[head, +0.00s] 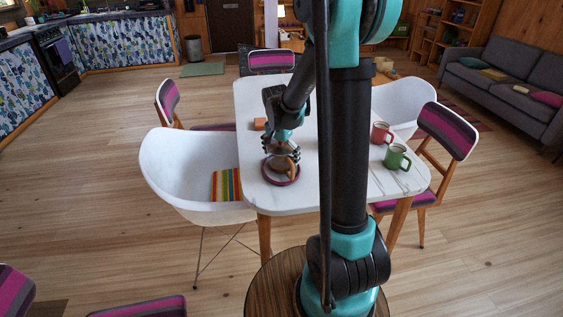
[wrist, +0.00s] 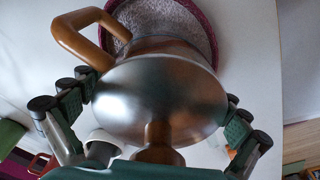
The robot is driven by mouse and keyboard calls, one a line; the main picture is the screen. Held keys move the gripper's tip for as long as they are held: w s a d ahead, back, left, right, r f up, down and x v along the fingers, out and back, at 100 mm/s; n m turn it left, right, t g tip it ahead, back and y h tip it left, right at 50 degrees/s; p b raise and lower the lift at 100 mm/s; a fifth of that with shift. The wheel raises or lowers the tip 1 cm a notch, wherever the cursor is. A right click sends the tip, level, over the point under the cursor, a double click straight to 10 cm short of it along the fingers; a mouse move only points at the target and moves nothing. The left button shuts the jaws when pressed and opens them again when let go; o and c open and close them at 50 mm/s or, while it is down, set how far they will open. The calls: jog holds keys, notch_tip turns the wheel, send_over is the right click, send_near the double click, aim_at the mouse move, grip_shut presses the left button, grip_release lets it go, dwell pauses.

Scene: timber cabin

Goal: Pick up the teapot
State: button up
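The teapot (head: 281,165) is at the near left end of the white table (head: 392,181), with a brown wooden handle. In the wrist view the teapot (wrist: 160,100) shows its shiny metal lid, wooden knob and looped handle. My gripper (head: 281,148) points down over it. In the wrist view, the fingers of my gripper (wrist: 158,90) stand on both sides of the teapot, close to the lid's edges. Whether they press on its body is hidden. A round, purple-rimmed mat or tray (wrist: 206,18) lies under the teapot.
A red mug (head: 381,133) and a green mug (head: 397,157) stand at the table's right side. A small orange block (head: 260,124) lies left of my gripper. White chairs (head: 180,165) and striped chairs (head: 447,130) surround the table.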

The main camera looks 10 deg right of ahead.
jog(key=c, duration=1.3)
jog(key=shift+r, duration=0.2)
